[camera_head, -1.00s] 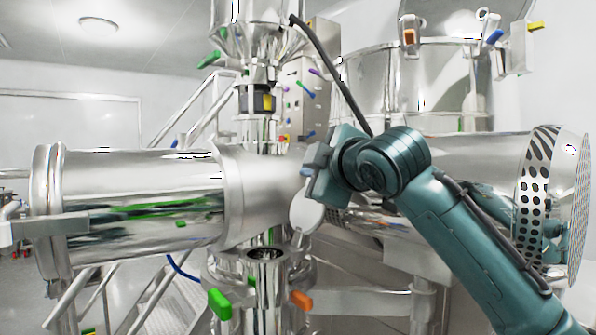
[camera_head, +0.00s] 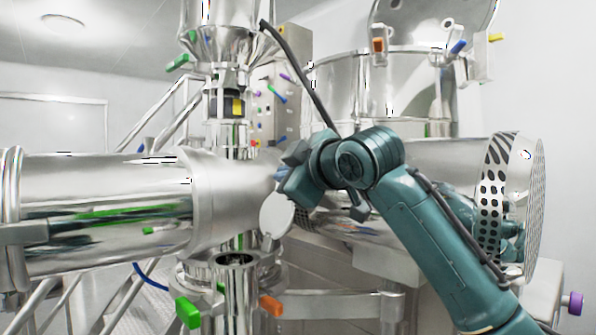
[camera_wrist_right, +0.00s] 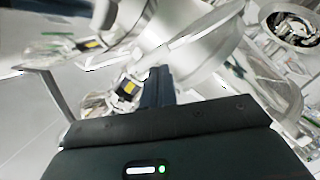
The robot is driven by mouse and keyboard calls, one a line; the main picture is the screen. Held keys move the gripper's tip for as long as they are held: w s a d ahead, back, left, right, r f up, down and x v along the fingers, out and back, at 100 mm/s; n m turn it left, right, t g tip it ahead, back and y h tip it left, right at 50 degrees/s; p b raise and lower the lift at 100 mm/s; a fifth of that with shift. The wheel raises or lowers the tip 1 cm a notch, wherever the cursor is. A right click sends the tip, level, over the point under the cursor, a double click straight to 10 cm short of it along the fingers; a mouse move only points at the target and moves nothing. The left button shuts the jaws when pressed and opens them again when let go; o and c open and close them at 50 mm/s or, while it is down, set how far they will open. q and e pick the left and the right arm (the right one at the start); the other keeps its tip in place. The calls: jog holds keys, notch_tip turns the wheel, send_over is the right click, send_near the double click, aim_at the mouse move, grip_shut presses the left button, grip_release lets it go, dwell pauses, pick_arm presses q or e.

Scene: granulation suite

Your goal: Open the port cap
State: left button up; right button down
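The port cap (camera_head: 277,215) is a round pale metal disc. It stands tilted up at the right rear of the port (camera_head: 237,260), whose dark round mouth is uncovered. The open port also shows at the top right of the wrist view (camera_wrist_right: 293,27). My right gripper (camera_head: 284,174) is just above and behind the cap; the head view does not show whether they touch. In the right wrist view its dark blue fingers (camera_wrist_right: 157,88) lie close together with nothing seen between them. My left gripper is not in view.
A large horizontal steel cylinder (camera_head: 105,205) lies left of the port. A green handle (camera_head: 188,312) and an orange handle (camera_head: 271,305) flank the port. A steel vertical column (camera_head: 228,135) rises behind it. A perforated drum end (camera_head: 495,195) is at right.

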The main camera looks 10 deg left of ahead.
jog(key=b+v, duration=0.4)
jog(key=v, duration=0.9)
